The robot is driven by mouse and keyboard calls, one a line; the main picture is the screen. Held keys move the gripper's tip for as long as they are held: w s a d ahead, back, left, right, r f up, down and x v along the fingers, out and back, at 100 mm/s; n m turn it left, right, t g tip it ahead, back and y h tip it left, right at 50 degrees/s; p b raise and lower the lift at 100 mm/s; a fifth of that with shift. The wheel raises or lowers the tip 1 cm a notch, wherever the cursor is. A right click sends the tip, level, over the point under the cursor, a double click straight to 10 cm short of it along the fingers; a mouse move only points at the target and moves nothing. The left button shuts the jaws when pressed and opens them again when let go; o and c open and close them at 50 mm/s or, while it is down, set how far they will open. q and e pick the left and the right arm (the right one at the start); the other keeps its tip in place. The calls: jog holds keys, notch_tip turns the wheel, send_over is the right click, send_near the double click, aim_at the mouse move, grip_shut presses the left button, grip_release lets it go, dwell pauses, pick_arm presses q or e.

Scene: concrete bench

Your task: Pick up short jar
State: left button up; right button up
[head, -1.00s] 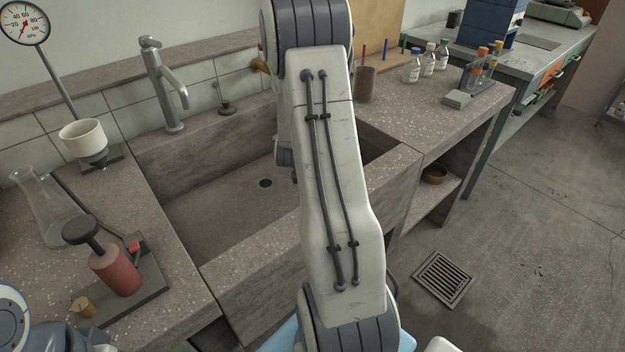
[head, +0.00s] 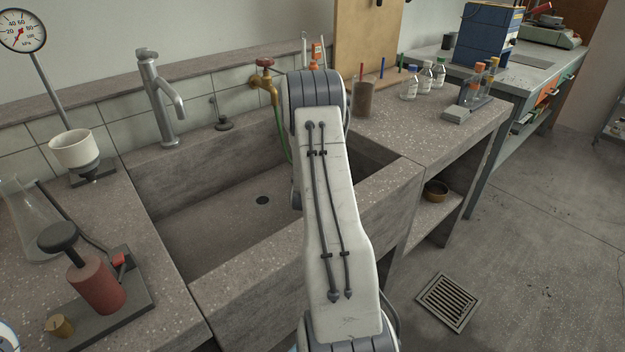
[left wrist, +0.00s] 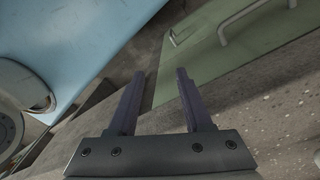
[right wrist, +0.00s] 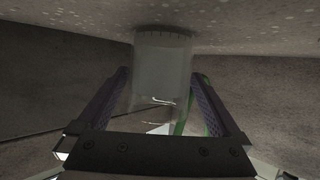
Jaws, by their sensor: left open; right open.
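A clear cylindrical glass vessel, which looks like the short jar (right wrist: 160,62), shows in the right wrist view. It is between the fingers of my right gripper (right wrist: 163,92), which is open, with a visible gap to each finger. In the head view my right arm hides this gripper, and I cannot pick out the vessel there. A brownish jar-like container (head: 364,99) stands on the counter right of the sink. My left gripper (left wrist: 158,78) is open and empty in the left wrist view.
The stone sink (head: 240,285) has a tap (head: 160,95) and a green hose (head: 281,130). Bottles (head: 424,78) and a tube rack (head: 478,105) stand on the right.

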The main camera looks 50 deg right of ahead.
jog(key=x, duration=0.4)
jog(key=c, duration=1.4)
jog(key=shift+r, duration=0.1)
grip_shut()
